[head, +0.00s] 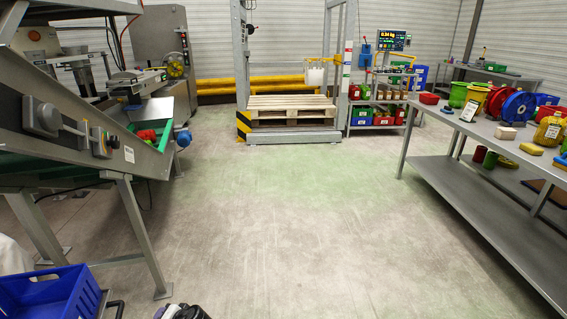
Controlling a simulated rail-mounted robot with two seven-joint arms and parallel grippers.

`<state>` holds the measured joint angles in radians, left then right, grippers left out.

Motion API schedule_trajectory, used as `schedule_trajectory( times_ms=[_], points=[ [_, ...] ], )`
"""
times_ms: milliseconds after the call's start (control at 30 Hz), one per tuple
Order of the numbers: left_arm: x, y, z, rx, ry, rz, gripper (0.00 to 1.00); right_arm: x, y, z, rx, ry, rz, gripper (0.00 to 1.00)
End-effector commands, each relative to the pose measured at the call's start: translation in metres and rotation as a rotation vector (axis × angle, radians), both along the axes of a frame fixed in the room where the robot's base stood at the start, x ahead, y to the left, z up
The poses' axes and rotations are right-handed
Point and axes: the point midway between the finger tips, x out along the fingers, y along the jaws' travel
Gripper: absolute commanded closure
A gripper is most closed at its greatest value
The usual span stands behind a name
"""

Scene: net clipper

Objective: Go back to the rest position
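Neither of my grippers can be made out in the head view. A dark rounded shape at the bottom edge, left of the middle, is cut off by the frame, and I cannot tell what it is. A pale shape at the lower left edge is also cut off and unclear. The task names no other object.
A grey machine with a sloped side (75,125) stands at the left. A blue crate (48,297) is at the lower left. A metal table (470,126) holding several containers runs along the right. A wooden pallet (290,103) stands at the back. The middle floor (270,220) is clear.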

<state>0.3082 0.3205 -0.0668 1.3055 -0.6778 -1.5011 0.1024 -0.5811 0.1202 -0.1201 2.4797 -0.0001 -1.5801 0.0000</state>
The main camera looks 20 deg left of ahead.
Motion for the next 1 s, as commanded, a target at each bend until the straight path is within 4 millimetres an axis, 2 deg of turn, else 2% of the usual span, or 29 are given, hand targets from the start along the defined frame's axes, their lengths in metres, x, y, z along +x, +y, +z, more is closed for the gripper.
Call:
schedule_trajectory(
  times_ms=[33,133,267,367,467,500,600,733,1000],
  points=[
    [0.011,-0.017,0.018,-0.058,-0.057,-0.036,0.54,0.000,0.000,0.000,0.000,0.000,0.000,0.57],
    [0.024,-0.059,0.055,-0.191,-0.158,-0.128,0.54,0.000,0.000,0.005,0.000,0.001,0.000,0.57],
    [0.014,-0.118,0.103,-0.361,-0.253,-0.270,0.54,0.000,0.000,0.025,0.000,0.000,0.000,0.57],
    [-0.009,-0.165,0.139,-0.492,-0.307,-0.380,0.54,0.001,0.000,0.046,0.000,-0.001,0.000,0.57],
    [-0.047,-0.209,0.177,-0.619,-0.347,-0.477,0.54,0.001,0.000,0.074,0.000,-0.001,0.000,0.57],
    [-0.066,-0.225,0.193,-0.670,-0.357,-0.512,0.54,0.001,0.000,0.086,0.000,-0.001,0.000,0.57],
    [-0.117,-0.258,0.230,-0.779,-0.364,-0.569,0.54,0.001,0.000,0.121,0.000,-0.002,0.000,0.57],
    [-0.172,-0.276,0.253,-0.849,-0.327,-0.560,0.54,0.001,0.000,0.156,0.001,-0.004,0.000,0.57],
    [-0.254,-0.286,0.248,-0.933,-0.143,-0.449,0.54,0.000,0.000,0.206,0.000,-0.002,0.000,0.57]
  ],
)
